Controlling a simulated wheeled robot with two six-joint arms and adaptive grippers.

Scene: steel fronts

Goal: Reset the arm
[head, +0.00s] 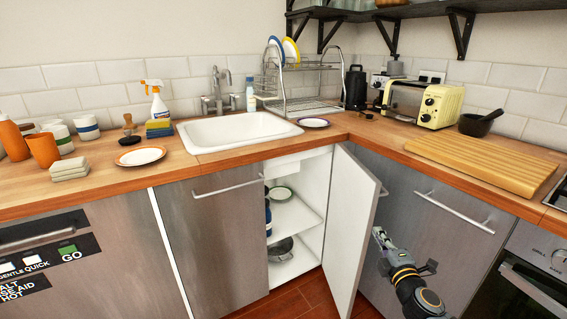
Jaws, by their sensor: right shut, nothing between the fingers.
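My right gripper (381,236) is at the lower right of the head view, shut and empty. Its arm comes up from the bottom edge. It is in front of the steel cabinet front to the right of the open corner cabinet door (342,225), close to that door's outer side. I cannot tell whether it touches the door. My left gripper is not in view.
The open corner cabinet has shelves (290,218) with a bowl (280,193) and a pot (281,248). Long handles (455,212) stick out from the fronts. The counter above holds a sink (240,129), a toaster (422,103) and a wooden board (482,163).

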